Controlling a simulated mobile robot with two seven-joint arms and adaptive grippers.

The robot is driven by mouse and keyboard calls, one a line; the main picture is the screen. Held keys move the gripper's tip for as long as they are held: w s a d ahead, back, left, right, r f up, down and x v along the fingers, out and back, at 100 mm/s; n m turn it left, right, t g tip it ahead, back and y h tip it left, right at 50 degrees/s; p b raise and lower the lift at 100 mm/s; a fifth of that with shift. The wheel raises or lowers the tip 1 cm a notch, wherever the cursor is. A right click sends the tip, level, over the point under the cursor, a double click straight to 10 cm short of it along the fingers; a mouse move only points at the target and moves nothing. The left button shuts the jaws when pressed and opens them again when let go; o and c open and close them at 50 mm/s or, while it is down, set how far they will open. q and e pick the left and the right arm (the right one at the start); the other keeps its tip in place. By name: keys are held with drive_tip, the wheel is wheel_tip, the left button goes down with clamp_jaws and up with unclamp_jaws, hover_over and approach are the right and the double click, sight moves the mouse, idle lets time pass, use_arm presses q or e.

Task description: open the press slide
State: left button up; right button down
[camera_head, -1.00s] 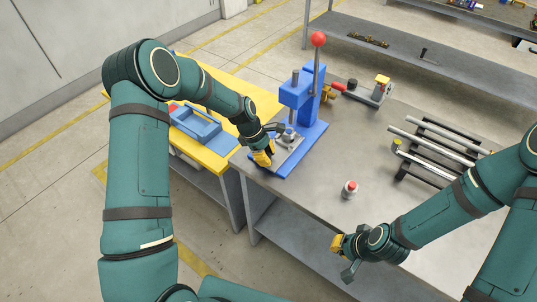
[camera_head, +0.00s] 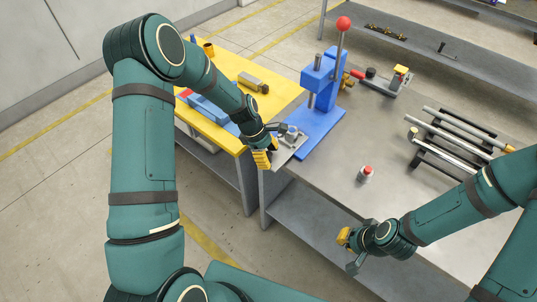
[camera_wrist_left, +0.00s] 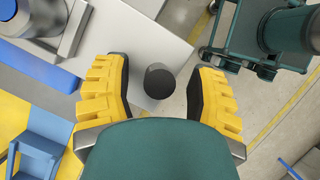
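The blue press (camera_head: 321,92) stands on the grey bench with its red-balled lever (camera_head: 343,50) upright. Its grey slide plate (camera_head: 291,151) carries a round metal fixture (camera_head: 291,133) and sticks out past the blue base toward the front left. In the left wrist view, the plate (camera_wrist_left: 150,40) ends at a black round knob (camera_wrist_left: 160,81). My left gripper (camera_head: 262,152) is at that outer end. Its yellow fingers (camera_wrist_left: 158,97) are spread either side of the knob, with gaps on both sides. My right gripper (camera_head: 349,251) is empty over the bench's front edge, its fingers apart.
A red-topped button (camera_head: 365,174) stands on the bench near the front. A rack of metal bars (camera_head: 455,140) lies at right and a toggle clamp (camera_head: 385,80) behind the press. A yellow table (camera_head: 225,75) with a blue tray adjoins at left.

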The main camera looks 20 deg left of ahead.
use_arm(q)
drive_tip(key=v, duration=1.2)
use_arm(e)
drive_tip(key=shift+s, duration=0.1)
idle(0.4)
